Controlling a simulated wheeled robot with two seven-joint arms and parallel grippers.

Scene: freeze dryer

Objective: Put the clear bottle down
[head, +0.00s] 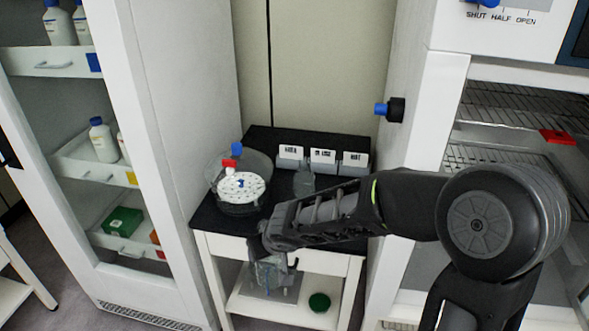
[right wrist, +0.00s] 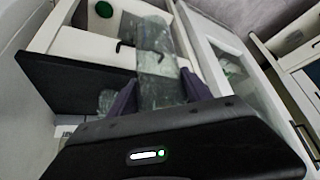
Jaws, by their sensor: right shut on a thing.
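A clear bottle (head: 268,274) hangs from my right gripper (head: 274,246), in front of the black-topped table (head: 335,200) and below its top edge in the head view. The right wrist view shows the clear bottle (right wrist: 155,62) between the two dark fingers of my right gripper (right wrist: 158,92), which is shut on it. The bottle is see-through, so its outline is hard to make out against the table's lower part. My left gripper is in neither view.
On the tabletop stand a round clear device with a white perforated disc (head: 241,187), another clear container (head: 303,181) and several labelled holders (head: 322,157). A green round item (head: 319,302) lies on the lower shelf. White cabinets flank the table.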

